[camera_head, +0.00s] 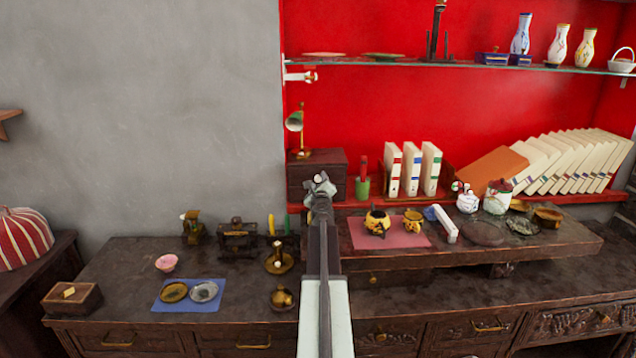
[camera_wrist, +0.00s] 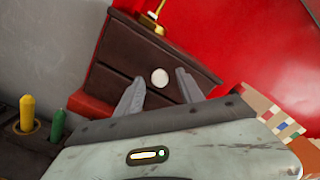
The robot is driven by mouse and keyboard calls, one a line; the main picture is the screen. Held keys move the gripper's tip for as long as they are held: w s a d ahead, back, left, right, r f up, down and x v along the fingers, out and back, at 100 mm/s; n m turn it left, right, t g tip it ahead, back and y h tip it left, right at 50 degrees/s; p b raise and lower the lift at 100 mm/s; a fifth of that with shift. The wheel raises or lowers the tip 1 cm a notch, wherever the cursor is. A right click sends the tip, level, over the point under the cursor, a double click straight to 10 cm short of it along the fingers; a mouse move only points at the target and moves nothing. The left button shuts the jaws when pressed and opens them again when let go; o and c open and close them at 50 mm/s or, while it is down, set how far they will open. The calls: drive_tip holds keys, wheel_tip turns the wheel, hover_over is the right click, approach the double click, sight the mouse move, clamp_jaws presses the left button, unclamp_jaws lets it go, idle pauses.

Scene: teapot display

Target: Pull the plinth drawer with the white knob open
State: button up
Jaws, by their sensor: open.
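The plinth (camera_head: 303,176) is a small dark brown box with drawer fronts, standing on the red ledge against the red wall. In the wrist view its front (camera_wrist: 120,53) is tilted, and the drawer front looks flush with the box. The round white knob (camera_wrist: 160,78) shows between my two fingertips. My gripper (camera_head: 319,182) is open in front of the plinth and covers part of its front in the head view. The fingers stand on either side of the knob, apart from it in the picture. I cannot tell how deep they reach around it.
A brass lamp (camera_head: 300,135) stands on top of the plinth. A green cup (camera_head: 362,187) and upright books (camera_head: 411,170) are to the right. Yellow (camera_wrist: 27,113) and green (camera_wrist: 57,126) handles stand at lower left. A glass shelf (camera_head: 460,65) runs above.

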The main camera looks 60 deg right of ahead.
drive_tip(key=shift+w+d, duration=0.4)
drive_tip(key=shift+d, duration=0.15)
clamp_jaws()
idle(1.0)
